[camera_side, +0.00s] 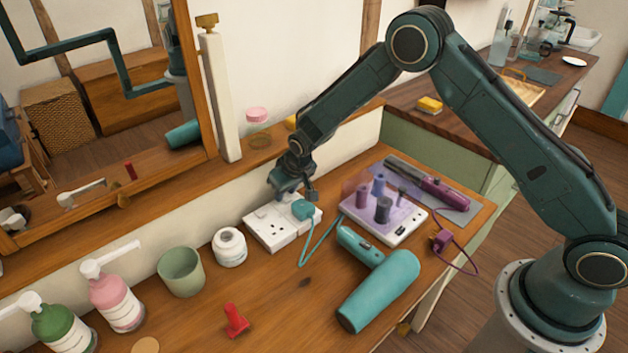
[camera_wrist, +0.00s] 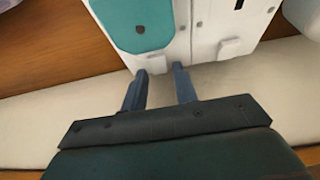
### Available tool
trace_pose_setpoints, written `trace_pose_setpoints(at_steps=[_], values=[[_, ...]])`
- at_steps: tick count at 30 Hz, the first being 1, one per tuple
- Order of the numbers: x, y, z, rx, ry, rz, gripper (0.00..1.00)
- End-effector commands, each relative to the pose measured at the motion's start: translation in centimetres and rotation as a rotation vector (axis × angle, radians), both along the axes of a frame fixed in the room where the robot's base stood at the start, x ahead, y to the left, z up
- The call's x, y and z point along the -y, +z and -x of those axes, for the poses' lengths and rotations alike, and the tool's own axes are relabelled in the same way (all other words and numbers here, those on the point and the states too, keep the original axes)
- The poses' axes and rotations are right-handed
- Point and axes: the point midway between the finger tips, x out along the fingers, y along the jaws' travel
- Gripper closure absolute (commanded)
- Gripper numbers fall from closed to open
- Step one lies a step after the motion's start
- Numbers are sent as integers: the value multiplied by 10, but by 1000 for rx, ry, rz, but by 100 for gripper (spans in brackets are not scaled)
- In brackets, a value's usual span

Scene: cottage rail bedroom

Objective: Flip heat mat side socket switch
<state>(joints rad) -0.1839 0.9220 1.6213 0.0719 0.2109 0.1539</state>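A white double wall-type socket (camera_side: 268,233) lies on the wooden table against the wall. A teal plug (camera_side: 303,210) sits in its right half; it also shows in the wrist view (camera_wrist: 140,22). In the wrist view, the socket's near edge carries a rocker switch (camera_wrist: 152,63) beside the teal plug and another switch (camera_wrist: 229,47) on the other half. My gripper (camera_side: 292,194) is at the socket's wall side. In the wrist view its two fingers (camera_wrist: 161,72) are apart, with the plug-side switch just beyond the gap. I cannot tell whether they touch it.
A teal hair dryer (camera_side: 385,285) lies in front. A white tray with rollers (camera_side: 400,228) stands to the right, near a purple straightener (camera_side: 430,183) on a grey mat (camera_side: 462,212). A loose purple plug (camera_side: 440,241), white jar (camera_side: 229,247) and green cup (camera_side: 182,272) are nearby.

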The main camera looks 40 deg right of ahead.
Motion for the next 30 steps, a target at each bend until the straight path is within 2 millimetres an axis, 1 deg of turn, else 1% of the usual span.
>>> trace_pose_setpoints(at_steps=[1, 3, 4, 11, 22, 30], values=[[0, 0, 0, 0, 0, 0, 82], [0, 0, 0, 0, 0, 0, 95], [0, 0, 0, 0, 0, 0, 100], [0, 0, -1, -10, 0, 0, 100], [0, -1, -4, -111, -2, -2, 100], [0, 0, -4, -130, -1, -1, 100]])
